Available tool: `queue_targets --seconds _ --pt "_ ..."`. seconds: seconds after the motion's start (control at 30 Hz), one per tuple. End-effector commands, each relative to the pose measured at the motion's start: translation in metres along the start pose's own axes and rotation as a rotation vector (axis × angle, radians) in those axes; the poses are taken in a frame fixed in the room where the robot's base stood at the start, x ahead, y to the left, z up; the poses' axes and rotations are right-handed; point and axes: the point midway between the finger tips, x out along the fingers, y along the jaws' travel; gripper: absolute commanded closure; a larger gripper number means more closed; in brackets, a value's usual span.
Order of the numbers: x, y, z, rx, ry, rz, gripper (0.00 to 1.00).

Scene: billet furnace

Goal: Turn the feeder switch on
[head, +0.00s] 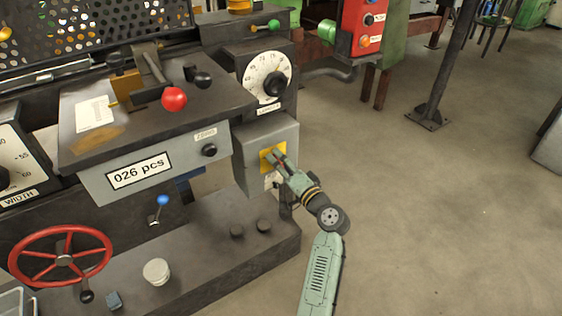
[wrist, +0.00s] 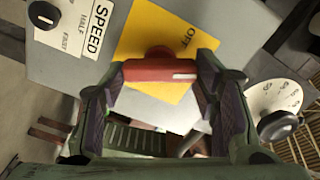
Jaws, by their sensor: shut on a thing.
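The feeder switch is a red handle (wrist: 150,70) on a yellow plate (wrist: 145,35) marked OFF. In the wrist view the handle lies across the picture, with a white mark at its right end. My gripper (wrist: 160,78) has a finger at each end of the handle and is shut on it. In the head view the yellow plate (head: 266,150) is on the grey box at the machine's right side. My gripper (head: 278,160) reaches it from the lower right and hides most of the handle.
A SPEED knob (wrist: 43,15) with HALF and FAST marks is beside the plate. A round dial (head: 266,76) is above the grey box. A red-knobbed lever (head: 174,99), a blue-knobbed lever (head: 162,200) and a red handwheel (head: 60,256) are to the left.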

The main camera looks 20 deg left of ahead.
Motion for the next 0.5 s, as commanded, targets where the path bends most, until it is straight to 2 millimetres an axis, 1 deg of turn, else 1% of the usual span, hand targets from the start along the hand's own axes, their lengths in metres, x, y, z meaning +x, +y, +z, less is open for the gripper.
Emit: queue_targets --seconds 0.2,0.5 --pt "-0.0004 -0.0007 -0.0012 0.192 0.000 0.001 0.73" --pt "-0.0004 0.0011 -0.0005 0.383 0.001 0.002 0.73"
